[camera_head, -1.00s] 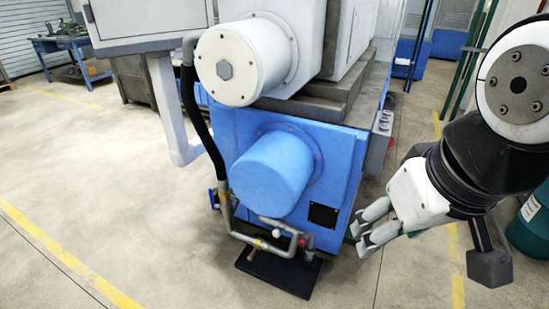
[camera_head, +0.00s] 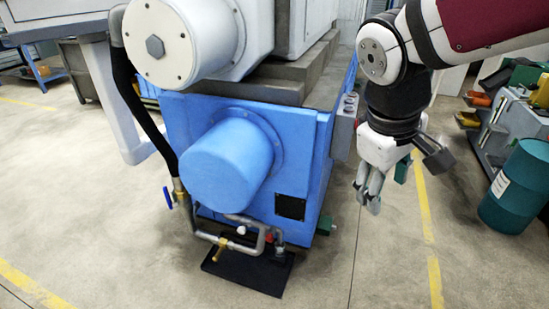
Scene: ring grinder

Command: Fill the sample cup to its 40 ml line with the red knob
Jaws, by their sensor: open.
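My gripper (camera_head: 368,200) hangs at the right of the blue machine (camera_head: 300,160), fingers pointing down, open, with nothing seen between them. Grey pipework (camera_head: 205,236) runs low at the machine's front, left of my gripper and well apart from it. A small red spot (camera_head: 269,238) on the pipework may be the red knob; it is too small to be sure. A brass tap (camera_head: 219,248) points down from the pipe, and a blue lever (camera_head: 168,197) sits at its left end. I cannot make out a sample cup or its 40 ml line.
A black plate (camera_head: 250,272) lies on the floor under the pipes. A black hose (camera_head: 140,110) comes down at the left. A dark green drum (camera_head: 515,185) and a cluttered shelf (camera_head: 490,130) stand at the right. The floor in front is clear.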

